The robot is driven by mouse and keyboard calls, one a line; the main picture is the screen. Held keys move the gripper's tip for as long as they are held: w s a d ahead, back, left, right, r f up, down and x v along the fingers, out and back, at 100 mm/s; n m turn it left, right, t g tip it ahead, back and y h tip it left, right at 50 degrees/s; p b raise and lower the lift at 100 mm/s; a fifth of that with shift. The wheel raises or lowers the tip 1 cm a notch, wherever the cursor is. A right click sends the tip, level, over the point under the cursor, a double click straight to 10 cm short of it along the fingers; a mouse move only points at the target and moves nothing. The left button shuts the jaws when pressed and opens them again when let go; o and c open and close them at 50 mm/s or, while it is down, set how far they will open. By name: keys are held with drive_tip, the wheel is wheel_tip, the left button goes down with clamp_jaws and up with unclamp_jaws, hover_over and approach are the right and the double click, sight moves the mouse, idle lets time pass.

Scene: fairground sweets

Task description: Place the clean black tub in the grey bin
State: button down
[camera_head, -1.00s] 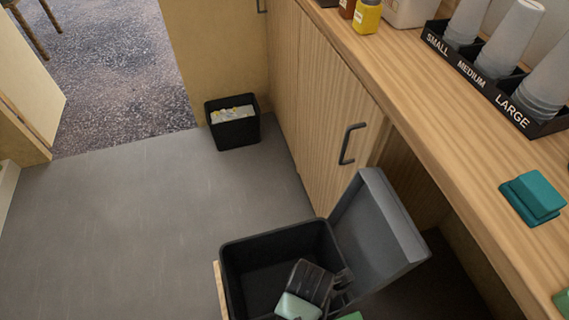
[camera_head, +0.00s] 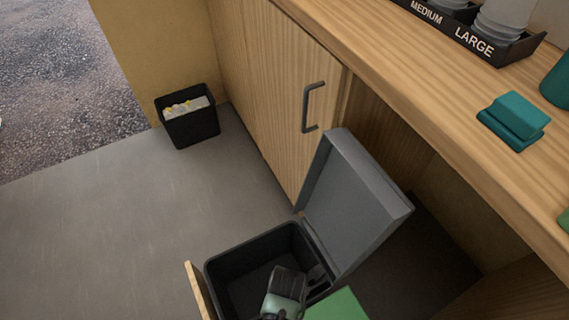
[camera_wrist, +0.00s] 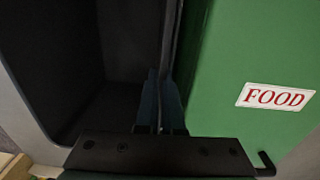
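The grey bin stands open in the head view, its grey lid (camera_head: 355,205) tipped up and its dark inside showing above the rim (camera_head: 250,240). It also shows in the wrist view, with its dark inside (camera_wrist: 105,45) at the left. My gripper (camera_head: 318,275) is over the right part of the bin's opening. In the wrist view its two dark fingers (camera_wrist: 161,105) lie close together near the edge between this bin and a green bin. I cannot tell whether they are apart or hold anything thin. I cannot make out the black tub in either view.
The green bin (camera_wrist: 250,45), labelled FOOD, stands directly right of the grey bin. A small black wastebasket (camera_head: 190,122) with litter stands by the cupboard. Floor at left is clear.

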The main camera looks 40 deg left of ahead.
drive_tip(key=shift+f+b, duration=0.7)
drive_tip(key=shift+f, duration=1.25)
drive_tip(key=shift+f, duration=0.2)
drive_tip(key=c, duration=1)
unclamp_jaws()
drive_tip(key=shift+c, duration=0.2)
drive_tip(key=shift+s+d, duration=0.1)
wheel_tip(320, 180, up, 12)
drive_tip(key=p, duration=0.5)
drive_tip(key=shift+r, duration=0.2)
drive_tip(key=shift+s+d, duration=0.1)
